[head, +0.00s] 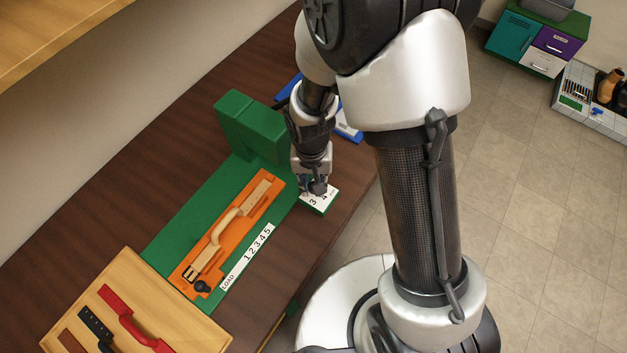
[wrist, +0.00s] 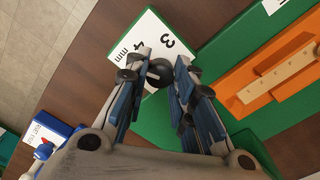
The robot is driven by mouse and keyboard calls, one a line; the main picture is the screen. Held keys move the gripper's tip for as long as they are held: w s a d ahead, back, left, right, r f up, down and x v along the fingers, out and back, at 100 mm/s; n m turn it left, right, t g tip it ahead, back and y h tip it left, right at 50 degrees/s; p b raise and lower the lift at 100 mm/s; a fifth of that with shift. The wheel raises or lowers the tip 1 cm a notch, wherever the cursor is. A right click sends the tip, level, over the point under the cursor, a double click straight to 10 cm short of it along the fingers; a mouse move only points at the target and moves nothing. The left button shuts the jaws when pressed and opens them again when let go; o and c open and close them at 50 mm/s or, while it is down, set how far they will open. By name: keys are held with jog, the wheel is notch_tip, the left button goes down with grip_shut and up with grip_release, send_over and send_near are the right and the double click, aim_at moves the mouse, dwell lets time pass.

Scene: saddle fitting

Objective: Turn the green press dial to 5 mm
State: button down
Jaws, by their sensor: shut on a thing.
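The green press (head: 245,130) stands on the dark bench, with a long green bed running to the front left. Its dial has a white plate (head: 325,200) on a green block at the right side, marked 3 and 4. In the wrist view the plate (wrist: 148,38) shows 3, 4 and "mm", and a dark round knob (wrist: 159,72) lies between the fingertips. My gripper (head: 316,187) is over the dial, shut on the knob; it also shows in the wrist view (wrist: 157,75). The fingers hide part of the plate, and I cannot tell where the knob points.
An orange holder (head: 190,275) with a tan strap lies on the green bed beside a white LOAD scale (head: 246,257). A wooden tray (head: 185,325) with red, black and brown handles is at the front left. A blue item (head: 349,133) lies behind my gripper.

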jog(key=n, duration=0.3)
jog(key=shift+n, duration=0.4)
jog(key=shift+n+p, duration=0.65)
jog(key=shift+n, duration=1.15)
jog(key=c, duration=1.3)
grip_release()
notch_tip(320, 180, up, 12)
jog(key=shift+s+a, duration=0.1)
jog(key=shift+a, duration=0.05)
